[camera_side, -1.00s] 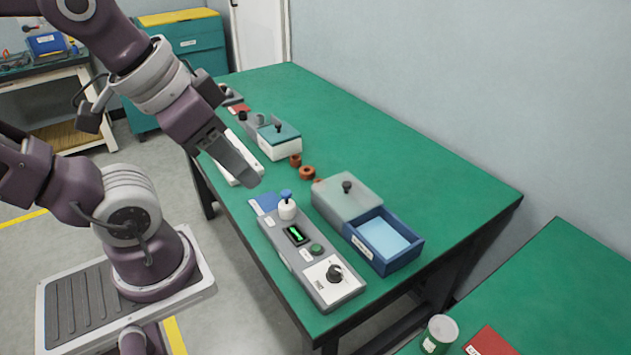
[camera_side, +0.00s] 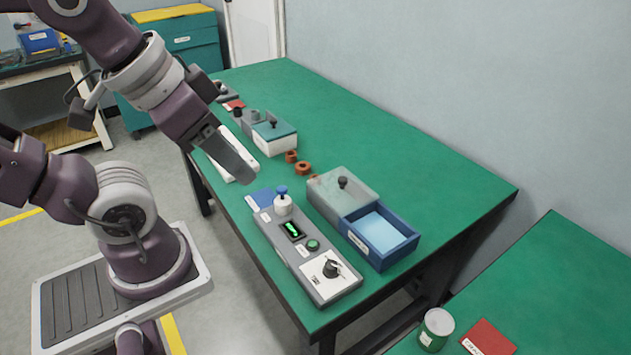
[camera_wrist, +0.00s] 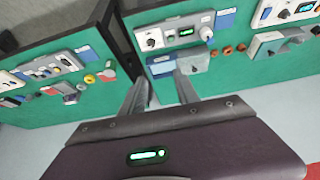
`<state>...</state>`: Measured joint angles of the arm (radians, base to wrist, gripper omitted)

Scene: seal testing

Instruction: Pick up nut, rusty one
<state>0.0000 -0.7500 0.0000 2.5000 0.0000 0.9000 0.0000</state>
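Rusty orange-brown nuts lie on the green table between the teal-lidded box and the grey-lidded box. In the side view one nut (camera_side: 291,156) is at the back, a larger-looking nut (camera_side: 303,168) is in front of it, and a third small piece is partly hidden by the grey-lidded box. The wrist view shows three nuts in a row, the middle one (camera_wrist: 228,50) among them. My gripper (camera_side: 252,178) hangs to the left of the nuts, apart from them. In the wrist view my gripper (camera_wrist: 160,82) has its fingers apart with nothing between them.
A blue tray (camera_side: 408,247) adjoins the grey-lidded box (camera_side: 330,196). A control panel (camera_side: 275,235) with a white, blue-topped knob stands along the table's near edge. The teal-lidded box (camera_side: 283,145) is behind the nuts. The table's right side towards the wall is clear.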

